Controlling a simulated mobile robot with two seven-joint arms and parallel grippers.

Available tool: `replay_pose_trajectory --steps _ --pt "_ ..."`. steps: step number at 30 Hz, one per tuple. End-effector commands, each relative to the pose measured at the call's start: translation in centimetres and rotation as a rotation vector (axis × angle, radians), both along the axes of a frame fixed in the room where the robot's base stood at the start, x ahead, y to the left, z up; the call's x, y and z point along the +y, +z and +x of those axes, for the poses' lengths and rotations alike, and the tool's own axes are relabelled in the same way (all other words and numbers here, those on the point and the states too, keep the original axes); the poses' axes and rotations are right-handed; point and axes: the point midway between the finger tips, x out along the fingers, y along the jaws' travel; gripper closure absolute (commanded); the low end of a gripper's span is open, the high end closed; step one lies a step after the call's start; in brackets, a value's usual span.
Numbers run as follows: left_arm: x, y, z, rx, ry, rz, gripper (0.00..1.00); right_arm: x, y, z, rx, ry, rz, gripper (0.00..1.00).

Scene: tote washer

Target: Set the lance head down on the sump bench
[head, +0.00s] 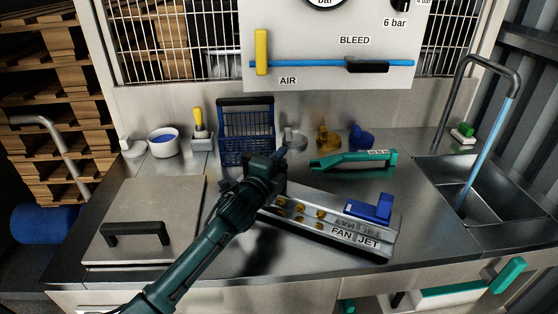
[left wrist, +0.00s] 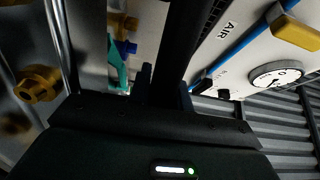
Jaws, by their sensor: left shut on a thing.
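My left gripper (head: 276,166) is shut above the back left end of the metal rack marked FAN JET. A dark bar (left wrist: 182,45) stands between its fingers in the left wrist view. I take this bar to be the lance head; in the head view the gripper mostly hides it, so its full shape does not show. The steel sump bench (head: 250,258) spreads below, with bare metal in front of the rack. My right gripper is not in view.
The FAN JET rack (head: 375,247) carries brass nozzles and a blue block (head: 369,208). A teal labelled tool (head: 350,161) lies behind it. A blue crate (head: 246,130) stands at the back. A lid with a black handle (head: 137,233) is left, a sink (head: 497,190) right.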

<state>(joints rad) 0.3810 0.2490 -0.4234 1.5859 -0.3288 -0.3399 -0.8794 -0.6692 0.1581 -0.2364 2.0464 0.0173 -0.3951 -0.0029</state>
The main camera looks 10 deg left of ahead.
Motion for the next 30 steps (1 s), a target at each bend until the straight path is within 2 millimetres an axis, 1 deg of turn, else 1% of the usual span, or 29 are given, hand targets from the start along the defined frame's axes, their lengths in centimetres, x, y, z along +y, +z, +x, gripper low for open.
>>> replay_pose_trajectory --steps 1,11,30 --pt "-0.1 0.4 0.0 -0.009 -0.003 -0.009 1.00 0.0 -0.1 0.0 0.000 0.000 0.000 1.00" --pt "-0.1 -0.7 0.0 -0.008 -0.003 -0.009 1.00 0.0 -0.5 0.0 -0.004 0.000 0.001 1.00" --pt "-0.1 -1.0 0.0 -0.008 -0.003 -0.009 1.00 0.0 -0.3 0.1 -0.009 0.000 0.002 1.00"
